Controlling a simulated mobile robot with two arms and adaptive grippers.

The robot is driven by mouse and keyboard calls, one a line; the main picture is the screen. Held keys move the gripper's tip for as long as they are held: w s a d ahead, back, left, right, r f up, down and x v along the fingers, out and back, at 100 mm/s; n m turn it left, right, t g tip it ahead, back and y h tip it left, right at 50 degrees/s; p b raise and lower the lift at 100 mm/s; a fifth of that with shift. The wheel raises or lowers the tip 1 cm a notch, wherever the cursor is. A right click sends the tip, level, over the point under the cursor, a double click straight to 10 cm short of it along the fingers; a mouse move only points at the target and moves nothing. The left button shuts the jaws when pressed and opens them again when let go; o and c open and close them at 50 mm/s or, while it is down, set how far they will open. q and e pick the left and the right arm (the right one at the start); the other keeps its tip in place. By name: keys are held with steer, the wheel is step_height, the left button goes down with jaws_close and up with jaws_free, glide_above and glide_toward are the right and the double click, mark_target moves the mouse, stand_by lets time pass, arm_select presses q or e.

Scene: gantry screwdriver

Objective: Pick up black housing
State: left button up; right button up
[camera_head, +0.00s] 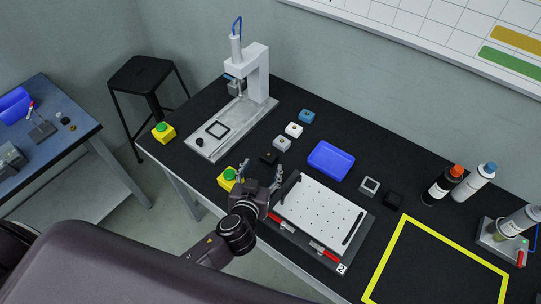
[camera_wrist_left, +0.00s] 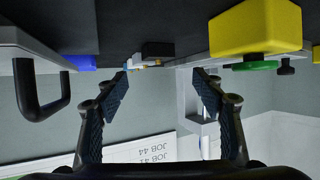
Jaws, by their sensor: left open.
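The small black housing (camera_head: 269,158) sits on the black table top at the near end of a row of small blocks. It also shows in the left wrist view (camera_wrist_left: 155,50), between and beyond the fingers. My left gripper (camera_head: 260,172) is open and empty just on the near side of the housing, with its fingers spread to either side. In the left wrist view, the open fingers (camera_wrist_left: 160,84) frame the housing without visible contact. My right gripper is not in view.
A yellow box with a green button (camera_head: 228,178) stands close left of the gripper. A white perforated plate (camera_head: 319,213) with black handles is close right. Grey (camera_head: 282,143), white (camera_head: 293,130) and blue (camera_head: 306,116) blocks lie behind the housing. A blue tray (camera_head: 331,159) and press (camera_head: 252,75) stand farther back.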

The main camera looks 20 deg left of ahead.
mark_target(268, 155)
arm_select(q)
steer(key=shift+w+d+f+b, duration=0.1)
steer(key=shift+w+f+b, duration=0.1)
steer(key=shift+f+b, duration=0.45)
steer(key=shift+w+f, duration=0.15)
steer(key=shift+f, duration=0.1)
steer(key=shift+r+p+x, duration=0.2)
steer(key=shift+p+x, duration=0.15)
steer(key=shift+x, duration=1.1)
steer(key=x, duration=0.2)
steer(key=p+x, duration=0.1)
steer(key=x, duration=0.1)
steer(key=shift+w+r, duration=0.3)
steer(key=shift+r, duration=0.1)
steer(key=shift+w+f, duration=0.2)
steer(key=shift+w, duration=0.1)
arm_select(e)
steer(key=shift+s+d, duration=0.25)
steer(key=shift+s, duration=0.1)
arm_select(q)
steer(key=c, duration=1.4)
